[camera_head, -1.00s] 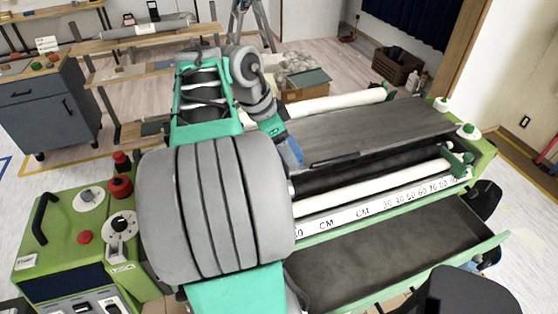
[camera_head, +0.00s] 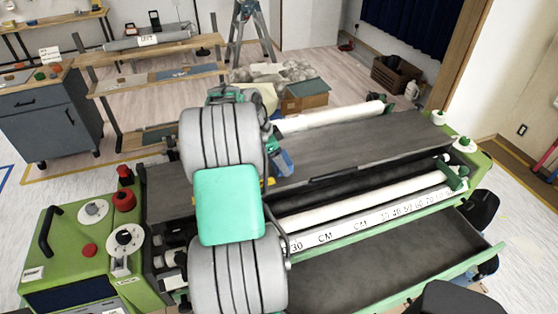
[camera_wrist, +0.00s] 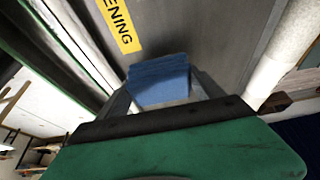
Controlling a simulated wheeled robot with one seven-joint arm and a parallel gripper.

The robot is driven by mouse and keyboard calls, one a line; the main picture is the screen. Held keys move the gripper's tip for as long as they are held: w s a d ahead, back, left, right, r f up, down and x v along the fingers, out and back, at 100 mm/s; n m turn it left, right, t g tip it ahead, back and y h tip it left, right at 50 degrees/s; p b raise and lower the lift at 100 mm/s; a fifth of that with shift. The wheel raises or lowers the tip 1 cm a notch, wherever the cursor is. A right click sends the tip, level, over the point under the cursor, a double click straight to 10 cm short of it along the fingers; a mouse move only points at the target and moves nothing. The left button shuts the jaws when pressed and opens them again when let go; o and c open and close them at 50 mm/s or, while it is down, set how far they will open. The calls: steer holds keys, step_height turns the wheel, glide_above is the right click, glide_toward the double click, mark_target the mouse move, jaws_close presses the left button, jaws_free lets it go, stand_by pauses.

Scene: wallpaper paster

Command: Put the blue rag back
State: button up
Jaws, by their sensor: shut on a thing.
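The blue rag (camera_wrist: 158,82) is a folded block between the two fingers of my gripper (camera_wrist: 162,88) in the wrist view. My gripper is shut on it. The rag is over a dark grey surface that bears a yellow label (camera_wrist: 122,25). In the head view, a blue piece at the end of my arm (camera_head: 284,163) shows above the pasting machine's dark top (camera_head: 350,150). My arm hides part of the machine and most of the gripper there.
The machine has white rollers (camera_head: 340,208), a ruler strip (camera_head: 350,227) and an open grey tray (camera_head: 400,255) in front. A green control box (camera_head: 75,250) is at left. A wooden shelf (camera_head: 150,85) with a flat blue sheet (camera_head: 188,72) stands behind, beside a grey cabinet (camera_head: 50,115).

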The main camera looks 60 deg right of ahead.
steer(key=shift+f, duration=0.6)
steer(key=shift+f, duration=0.15)
steer(key=shift+f+b, duration=0.15)
steer(key=shift+b, duration=0.15)
steer(key=o, duration=1.4)
steer(key=shift+r+p, duration=0.25)
steer(key=shift+p, duration=0.25)
